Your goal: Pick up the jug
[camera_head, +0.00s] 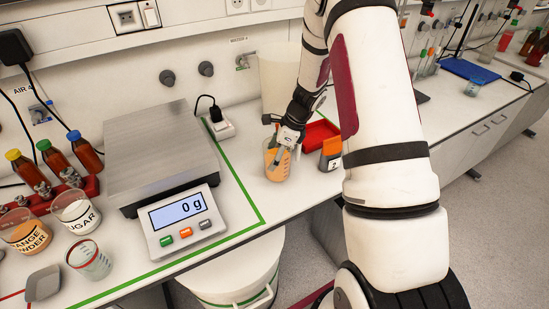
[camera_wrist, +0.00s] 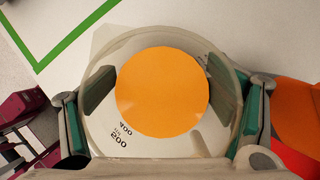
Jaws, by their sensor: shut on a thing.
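The jug (camera_head: 279,163) is a clear graduated beaker with orange liquid in it, on the white bench right of the green tape line. In the wrist view I look down into the jug (camera_wrist: 162,150), with the orange liquid in its middle and marks for 400 and 500 on its wall. My gripper (camera_head: 284,146) reaches it from above. In the wrist view its two fingers (camera_wrist: 162,110) lie on either side of the jug, shut on its wall. I cannot tell whether the jug's base is clear of the bench.
A scale (camera_head: 162,158) reading 0 g stands at left. Beakers of orange powder (camera_head: 25,236) and sugar (camera_head: 76,215) stand left of it. An orange-topped block (camera_head: 331,155) and red tray (camera_head: 318,132) are close right of the jug. A white bin (camera_head: 236,270) is below the bench.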

